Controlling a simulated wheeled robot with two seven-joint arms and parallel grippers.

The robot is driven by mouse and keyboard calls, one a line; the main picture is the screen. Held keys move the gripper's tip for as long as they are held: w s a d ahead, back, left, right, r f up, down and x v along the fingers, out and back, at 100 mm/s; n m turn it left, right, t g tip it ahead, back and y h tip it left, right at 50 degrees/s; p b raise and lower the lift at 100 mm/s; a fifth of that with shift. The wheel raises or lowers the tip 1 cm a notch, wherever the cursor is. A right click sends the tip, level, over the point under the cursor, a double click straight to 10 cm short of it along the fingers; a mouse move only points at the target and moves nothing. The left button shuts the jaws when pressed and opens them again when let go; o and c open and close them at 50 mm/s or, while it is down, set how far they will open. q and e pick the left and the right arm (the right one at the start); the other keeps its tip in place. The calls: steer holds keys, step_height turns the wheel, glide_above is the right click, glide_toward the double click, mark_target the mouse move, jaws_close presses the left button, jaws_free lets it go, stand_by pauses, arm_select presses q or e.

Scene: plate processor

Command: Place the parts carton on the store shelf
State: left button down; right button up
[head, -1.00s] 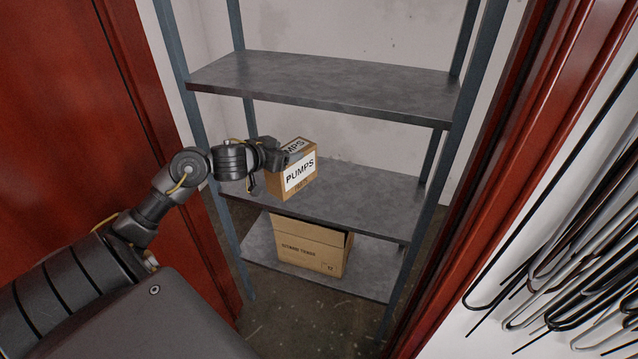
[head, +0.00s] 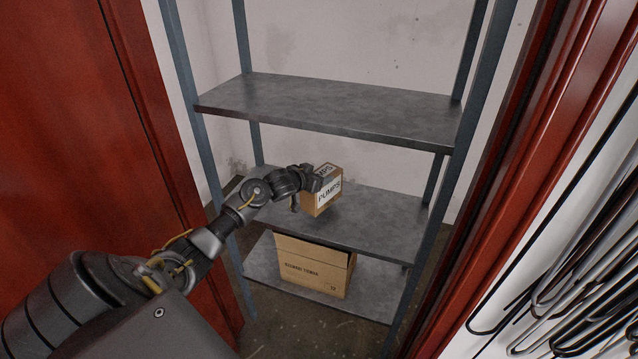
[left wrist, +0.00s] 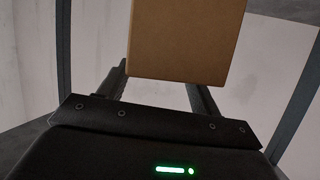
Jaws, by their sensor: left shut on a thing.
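The parts carton (head: 325,193) is a small brown box with white "PUMPS" labels. My left gripper (head: 314,180) is shut on it, and the carton is at the middle board of the grey store shelf (head: 385,222). I cannot tell whether its underside touches the board. In the left wrist view the carton (left wrist: 185,40) is a plain brown face between the two fingers (left wrist: 160,85). My right gripper is not in view.
The top board (head: 330,108) is bare and lies above the carton. Blue-grey posts (head: 432,240) and red door frames flank the shelf. Dark and pale hooked rods (head: 575,270) hang at the right.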

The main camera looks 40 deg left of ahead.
arm_select(q)
steer(key=shift+w+f, duration=0.15)
steer(key=shift+w, duration=0.2)
steer(key=shift+w+f, duration=0.1)
steer(key=shift+f, duration=1.6)
steer(key=shift+c, duration=1.4)
jaws_free()
steer(key=shift+s, duration=0.45)
steer(key=v, duration=1.1)
steer(key=shift+b, duration=0.4)
steer(key=shift+s+r, duration=0.1)
